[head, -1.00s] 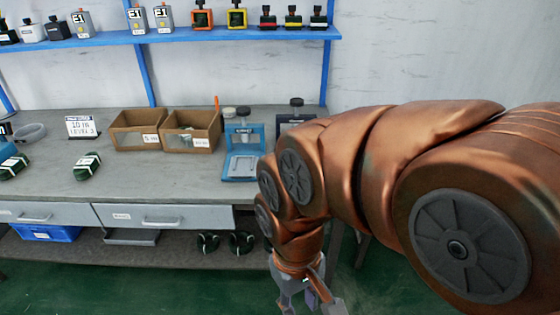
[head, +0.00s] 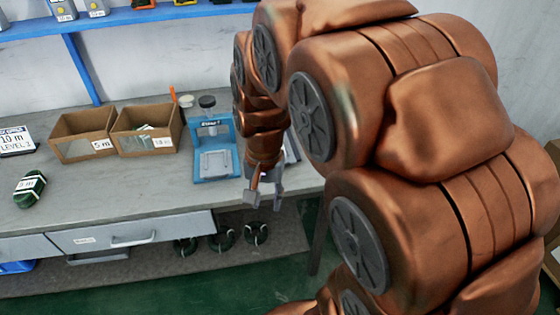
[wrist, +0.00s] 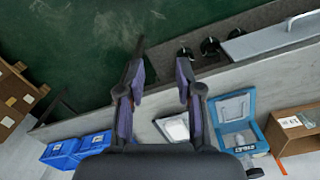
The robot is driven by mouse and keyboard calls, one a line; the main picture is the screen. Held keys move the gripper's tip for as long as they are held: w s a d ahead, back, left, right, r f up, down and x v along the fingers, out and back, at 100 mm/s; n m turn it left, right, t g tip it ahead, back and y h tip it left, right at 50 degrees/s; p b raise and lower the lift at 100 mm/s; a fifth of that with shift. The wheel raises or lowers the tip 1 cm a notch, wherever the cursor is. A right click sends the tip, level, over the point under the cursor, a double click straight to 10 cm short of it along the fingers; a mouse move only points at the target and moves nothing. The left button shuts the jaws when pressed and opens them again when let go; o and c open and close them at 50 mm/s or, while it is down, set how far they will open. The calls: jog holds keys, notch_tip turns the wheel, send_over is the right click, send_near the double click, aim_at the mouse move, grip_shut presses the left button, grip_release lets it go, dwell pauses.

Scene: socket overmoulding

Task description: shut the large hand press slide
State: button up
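How far that slide is out cannot be told. My gripper (head: 265,200) points down by the bench's front edge. Its fingers (wrist: 162,72) are apart with nothing between them.
Two cardboard bins (head: 82,150) and a green coil (head: 29,188) are on the bench (head: 120,195), left of the presses. Several coils (head: 222,239) lie on the lower shelf. Blue crates (wrist: 62,151) show in the wrist view. Green floor is free before the bench.

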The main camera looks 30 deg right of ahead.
jog(key=w+d+f+m+t, duration=0.1)
jog(key=w+d+f+m, duration=0.2)
jog(key=w+d+m, duration=0.3)
jog(key=w+d+f+m+h, duration=0.1)
jog(key=w+d+f+m, duration=0.2)
jog(key=w+d, duration=0.4)
jog(key=w+d+f+m+t, duration=0.1)
jog(key=w+d+f+m, duration=0.2)
jog(key=w+d+m, duration=0.35)
jog(key=shift+n, duration=0.85)
jog(key=shift+w+a+f+p, duration=0.1)
jog(key=shift+w+f+p, duration=0.3)
jog(key=shift+f, duration=0.9)
jog(key=shift+w+a+f+p, duration=0.1)
jog(key=shift+w+f+p, duration=0.3)
jog(key=shift+f, duration=0.9)
jog(key=shift+w+a+f+p, duration=0.1)
jog(key=shift+w+f+p, duration=0.3)
jog(key=shift+f, duration=0.9)
jog(key=shift+w, duration=0.1)
grip_shut()
